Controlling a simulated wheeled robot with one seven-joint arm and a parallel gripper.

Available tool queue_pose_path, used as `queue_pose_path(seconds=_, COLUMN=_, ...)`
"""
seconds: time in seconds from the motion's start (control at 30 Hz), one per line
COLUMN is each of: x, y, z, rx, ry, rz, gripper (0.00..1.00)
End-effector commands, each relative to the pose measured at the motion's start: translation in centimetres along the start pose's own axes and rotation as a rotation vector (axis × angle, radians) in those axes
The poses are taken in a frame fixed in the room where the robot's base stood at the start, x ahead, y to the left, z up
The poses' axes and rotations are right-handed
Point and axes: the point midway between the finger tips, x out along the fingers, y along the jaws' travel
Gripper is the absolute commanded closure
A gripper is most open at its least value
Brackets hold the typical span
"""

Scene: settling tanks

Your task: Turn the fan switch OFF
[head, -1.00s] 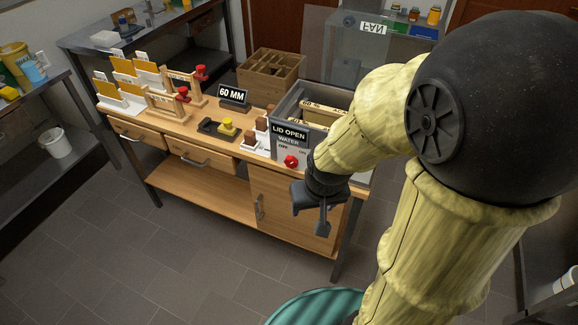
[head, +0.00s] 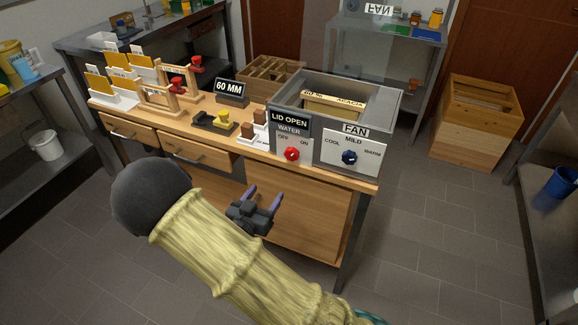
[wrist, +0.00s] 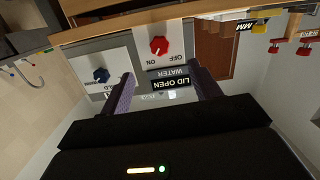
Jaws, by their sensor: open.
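The FAN panel (head: 340,168) is on the right front of the grey tank box. It has a blue knob (head: 349,157) with COOL, MILD and WARM around it; no OFF mark shows there. Left of it, the WATER panel has a red knob (head: 292,154) marked OFF and ON. In the upside-down wrist view the blue knob (wrist: 101,75) is left of the left finger, and the red knob (wrist: 158,45) is beyond the gap between the fingers. My gripper (head: 263,197) is open and empty, in front of the bench and below the panels, touching neither knob. The knobs' exact pointing is unclear.
The tank (head: 390,104) stands open on the wooden bench's right end, with a LID OPEN sign (head: 290,121). A 60 MM sign (head: 231,87), a yellow-handled block and racks stand left. A wooden crate (head: 478,110) is on the floor at right. Floor right of the bench is clear.

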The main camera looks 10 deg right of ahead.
Motion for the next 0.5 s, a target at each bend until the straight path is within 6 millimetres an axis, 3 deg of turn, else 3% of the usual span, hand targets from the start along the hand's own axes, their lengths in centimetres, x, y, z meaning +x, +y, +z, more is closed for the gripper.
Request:
queue_pose_path(seconds=0.13, x=-0.79, y=0.01, z=-0.05, rx=-0.011, ry=0.088, rz=0.021, gripper=0.37)
queue_pose_path(seconds=0.5, x=-0.53, y=0.08, z=-0.21, rx=-0.010, ry=0.088, rz=0.023, gripper=0.37)
